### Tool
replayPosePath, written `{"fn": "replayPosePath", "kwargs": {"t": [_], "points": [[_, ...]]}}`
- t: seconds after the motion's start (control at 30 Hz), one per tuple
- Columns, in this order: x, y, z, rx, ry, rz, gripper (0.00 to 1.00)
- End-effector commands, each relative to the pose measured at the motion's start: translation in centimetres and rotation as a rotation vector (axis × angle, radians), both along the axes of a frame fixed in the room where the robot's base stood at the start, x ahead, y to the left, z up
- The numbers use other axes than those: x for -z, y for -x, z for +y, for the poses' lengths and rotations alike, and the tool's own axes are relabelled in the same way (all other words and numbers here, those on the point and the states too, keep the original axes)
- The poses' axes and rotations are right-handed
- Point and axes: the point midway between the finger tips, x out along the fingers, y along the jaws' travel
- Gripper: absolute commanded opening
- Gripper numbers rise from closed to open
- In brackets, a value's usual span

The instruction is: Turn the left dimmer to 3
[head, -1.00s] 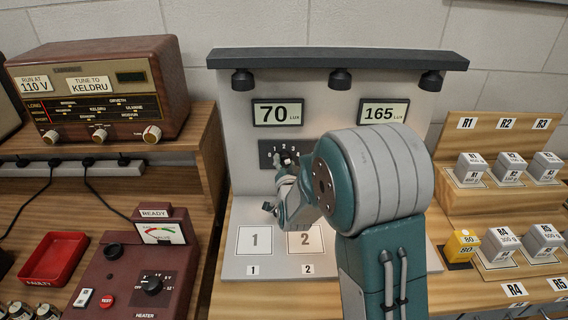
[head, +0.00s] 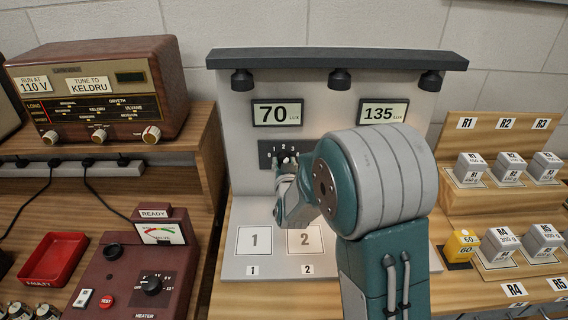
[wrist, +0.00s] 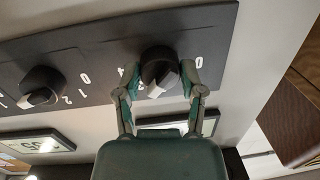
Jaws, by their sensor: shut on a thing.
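A grey dimmer panel (head: 266,154) with white numerals is on the upright board, under two lux displays. The left display (head: 276,113) reads 70 and the right display (head: 383,112) reads 135. My gripper (head: 288,160) is at the panel, and my arm hides the panel's right part. In the wrist view, which looks upside down, my gripper (wrist: 161,75) is shut on a black dimmer knob (wrist: 158,56) with a pale pointer face, the left dimmer. A second dimmer knob (wrist: 42,82) is free, at left there. I cannot read the held knob's number.
Squares marked 1 (head: 254,240) and 2 (head: 305,240) lie on the base below. A yellow block (head: 462,242) reading 60 and several grey blocks stand at right.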

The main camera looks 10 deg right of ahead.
Motion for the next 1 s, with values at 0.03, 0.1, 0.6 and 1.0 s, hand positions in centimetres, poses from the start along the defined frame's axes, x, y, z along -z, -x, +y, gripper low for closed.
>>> {"fn": "replayPosePath", "kwargs": {"t": [0.03,0.1,0.6,1.0], "points": [[-0.1,-0.1,0.1,-0.002,0.002,-0.002,0.04],[-0.1,-0.1,0.1,-0.002,0.003,-0.003,0.04],[-0.1,-0.1,0.1,-0.001,0.001,-0.002,0.86],[-0.3,2.0,0.4,-0.002,0.001,-0.002,0.86]]}}
